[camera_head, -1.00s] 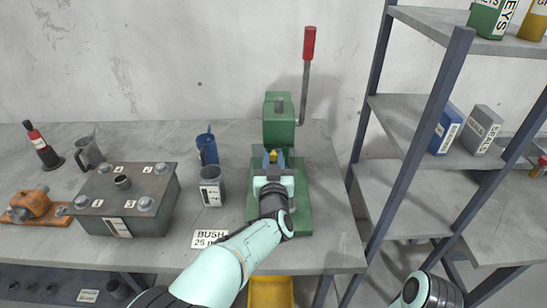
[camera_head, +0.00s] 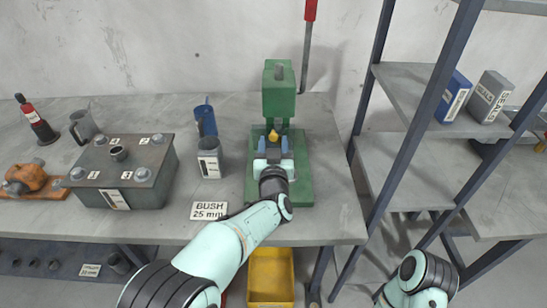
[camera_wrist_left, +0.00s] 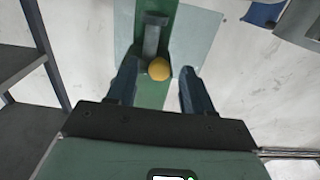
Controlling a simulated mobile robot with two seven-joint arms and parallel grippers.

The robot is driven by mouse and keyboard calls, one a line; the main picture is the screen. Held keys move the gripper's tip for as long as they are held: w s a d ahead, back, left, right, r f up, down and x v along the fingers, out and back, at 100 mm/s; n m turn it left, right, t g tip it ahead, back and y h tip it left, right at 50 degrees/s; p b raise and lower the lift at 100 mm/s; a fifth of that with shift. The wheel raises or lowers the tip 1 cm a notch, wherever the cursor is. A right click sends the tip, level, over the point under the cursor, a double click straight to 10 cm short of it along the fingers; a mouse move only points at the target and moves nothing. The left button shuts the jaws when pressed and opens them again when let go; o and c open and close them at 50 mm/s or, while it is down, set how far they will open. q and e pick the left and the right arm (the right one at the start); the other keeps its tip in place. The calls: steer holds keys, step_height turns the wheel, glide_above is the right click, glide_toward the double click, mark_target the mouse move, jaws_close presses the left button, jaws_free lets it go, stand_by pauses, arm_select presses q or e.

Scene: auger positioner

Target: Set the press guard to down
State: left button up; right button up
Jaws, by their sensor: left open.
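The green press (camera_head: 279,92) stands on the bench, with a red-handled lever (camera_head: 309,12) at its right, cut off at the top. A yellow knob (camera_head: 273,136) sits in front of the press, below its head. In the left wrist view the knob (camera_wrist_left: 159,69) lies between the fingers, clear of both. A pale see-through panel (camera_wrist_left: 199,38), seemingly the guard, shows behind the knob; its position is hard to judge. My left gripper (camera_head: 272,148) is open around the knob, and its fingers also show in the wrist view (camera_wrist_left: 158,88). My right gripper is out of view.
A grey cup (camera_head: 209,160), a blue container (camera_head: 205,120) and a grey bolted box (camera_head: 125,172) stand left of the press. A shelf rack (camera_head: 415,98) stands to the right. A yellow bin (camera_head: 271,275) is below the bench edge.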

arm_select(q)
steer(key=s, duration=1.3)
steer(key=shift+b, duration=0.45)
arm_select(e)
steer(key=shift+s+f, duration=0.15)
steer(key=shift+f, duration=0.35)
